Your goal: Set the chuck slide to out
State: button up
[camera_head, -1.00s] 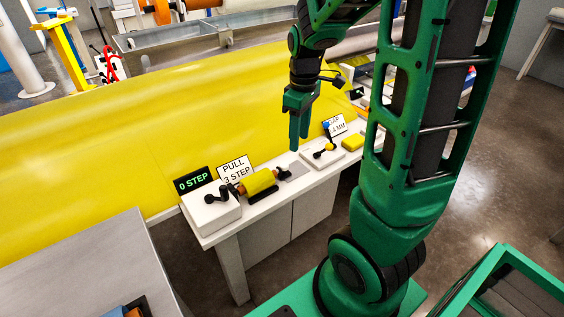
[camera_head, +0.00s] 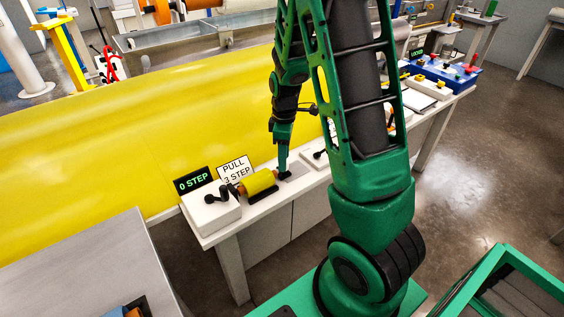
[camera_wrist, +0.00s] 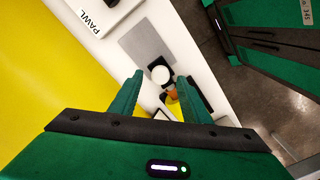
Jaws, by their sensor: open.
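A yellow roll (camera_head: 258,183) on an orange core lies on the white bench beside a white block with a black crank (camera_head: 217,194). In the wrist view, a black block with a round white face (camera_wrist: 161,74) stands at the end of the orange core (camera_wrist: 172,97), beside a grey plate (camera_wrist: 147,38). I take this block to be the chuck slide; no label on it can be read. My gripper (camera_head: 283,170) points down at this end of the roll. In the wrist view its open fingers (camera_wrist: 160,80) appear on either side of the white face. Contact cannot be told.
A "0 STEP" display (camera_head: 193,180) and a "PULL 3 STEP" sign (camera_head: 236,169) stand behind the roll. A "PAWL" label (camera_wrist: 97,14) lies beyond the grey plate. A large yellow sheet (camera_head: 120,130) runs behind the bench. A blue fixture (camera_head: 444,73) is farther right.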

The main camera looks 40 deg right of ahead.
jog(key=shift+f, duration=1.1)
